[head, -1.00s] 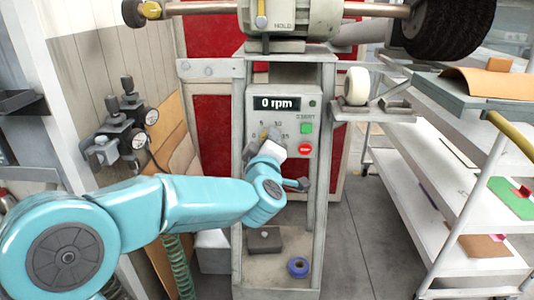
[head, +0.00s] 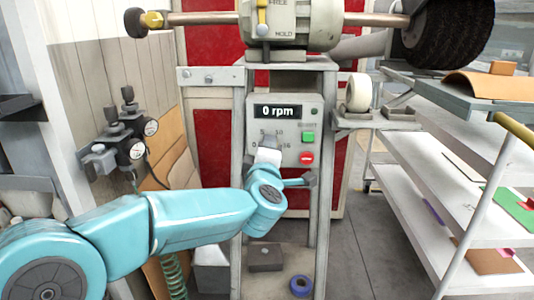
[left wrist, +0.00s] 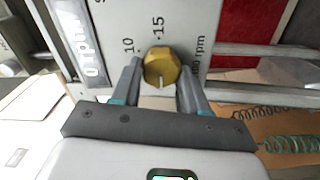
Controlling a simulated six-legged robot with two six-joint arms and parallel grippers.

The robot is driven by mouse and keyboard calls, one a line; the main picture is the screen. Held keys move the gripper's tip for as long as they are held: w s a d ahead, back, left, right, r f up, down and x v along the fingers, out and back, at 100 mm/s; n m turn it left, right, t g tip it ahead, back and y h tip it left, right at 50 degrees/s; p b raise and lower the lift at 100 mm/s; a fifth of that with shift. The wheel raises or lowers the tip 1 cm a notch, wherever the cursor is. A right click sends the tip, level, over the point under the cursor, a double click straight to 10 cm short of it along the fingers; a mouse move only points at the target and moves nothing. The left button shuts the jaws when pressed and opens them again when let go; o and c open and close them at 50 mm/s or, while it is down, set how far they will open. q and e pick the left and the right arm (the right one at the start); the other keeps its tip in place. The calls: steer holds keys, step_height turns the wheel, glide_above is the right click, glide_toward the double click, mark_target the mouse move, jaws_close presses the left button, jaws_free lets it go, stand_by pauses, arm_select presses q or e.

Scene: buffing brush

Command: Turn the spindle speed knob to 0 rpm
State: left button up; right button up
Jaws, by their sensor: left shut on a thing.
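The spindle speed knob (left wrist: 160,63) is a gold faceted knob on the grey control panel (left wrist: 198,20) in the left wrist view. Its white pointer line faces the bottom of that picture, towards the gripper's base. The marks 10 and 15 show beside it. My left gripper (left wrist: 160,75) is shut on the knob, one finger on either side. In the head view my left gripper (head: 267,148) is at the panel and hides most of the knob. The display (head: 278,111) above reads 0 rpm. My right gripper is not in view.
A green button (head: 308,137) and a red button (head: 306,158) sit right of the knob. The motor (head: 288,25) and its black brush wheel (head: 449,33) are above. A blue roll (head: 300,286) lies on the stand's lower shelf. A white cart (head: 430,190) stands at right.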

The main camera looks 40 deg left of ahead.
arm_select(q)
steer(key=shift+r, duration=0.2)
steer(key=o, duration=1.1)
steer(key=shift+w+f, duration=0.1)
steer(key=shift+c, duration=0.2)
steer(key=p+v, duration=0.3)
steer(key=v, duration=1.3)
steer(key=shift+s, duration=0.3)
